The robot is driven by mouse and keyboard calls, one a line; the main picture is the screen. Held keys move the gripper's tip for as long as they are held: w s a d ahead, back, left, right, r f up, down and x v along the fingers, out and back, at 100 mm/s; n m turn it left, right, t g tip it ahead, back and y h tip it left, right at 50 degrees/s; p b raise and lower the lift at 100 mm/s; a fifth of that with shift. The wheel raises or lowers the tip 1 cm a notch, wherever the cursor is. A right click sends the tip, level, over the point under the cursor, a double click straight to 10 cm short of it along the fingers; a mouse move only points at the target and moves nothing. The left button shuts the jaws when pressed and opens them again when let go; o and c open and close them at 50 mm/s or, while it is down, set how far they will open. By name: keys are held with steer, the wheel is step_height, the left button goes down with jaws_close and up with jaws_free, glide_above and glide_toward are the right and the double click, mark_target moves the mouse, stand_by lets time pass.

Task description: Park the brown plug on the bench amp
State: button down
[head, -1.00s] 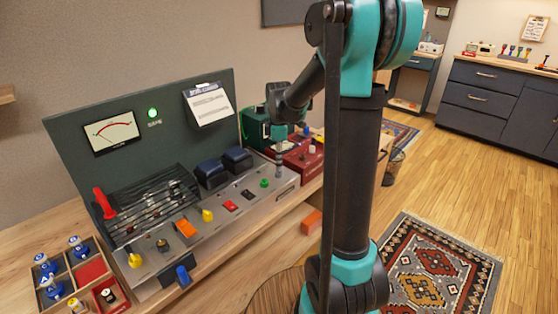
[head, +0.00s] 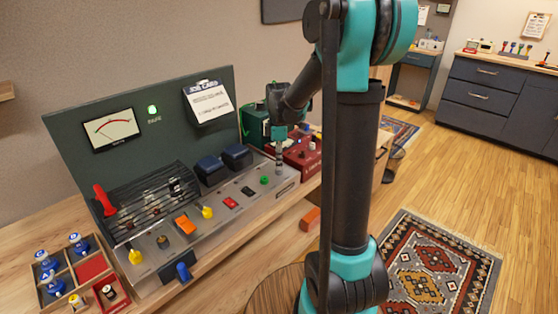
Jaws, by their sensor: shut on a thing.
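The bench amp (head: 75,140) is a dark green upright panel with a lit green lamp and a meter, above a silver deck with knobs, slots and a black grille. My gripper (head: 279,168) points down over the right end of the deck, just right of a green knob. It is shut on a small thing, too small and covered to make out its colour. I cannot pick out the brown plug for certain. A small brownish post (head: 163,242) stands on the deck's front left. Contact between my gripper and the deck cannot be told.
A divided wooden tray (head: 65,266) with blue-topped pieces and a red tray (head: 109,292) stand left. A red box (head: 300,152) and a green box (head: 252,122) stand right of the amp. An orange block (head: 310,219) lies near the bench's front edge.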

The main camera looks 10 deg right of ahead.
steer(key=shift+f, duration=0.25)
steer(key=c, duration=1.3)
jaws_free()
steer(key=shift+c, duration=0.2)
steer(key=shift+r, duration=0.1)
step_height(320, 180, up, 12)
steer(key=shift+f, duration=0.1)
steer(key=s+d+f+m+t, duration=0.2)
steer(key=s+f+m, duration=0.6)
steer(key=s, duration=0.3)
steer(key=s+d+f+m+t, duration=0.2)
steer(key=s+f+m, duration=0.6)
steer(key=s, duration=0.3)
steer(key=shift+f, duration=0.6)
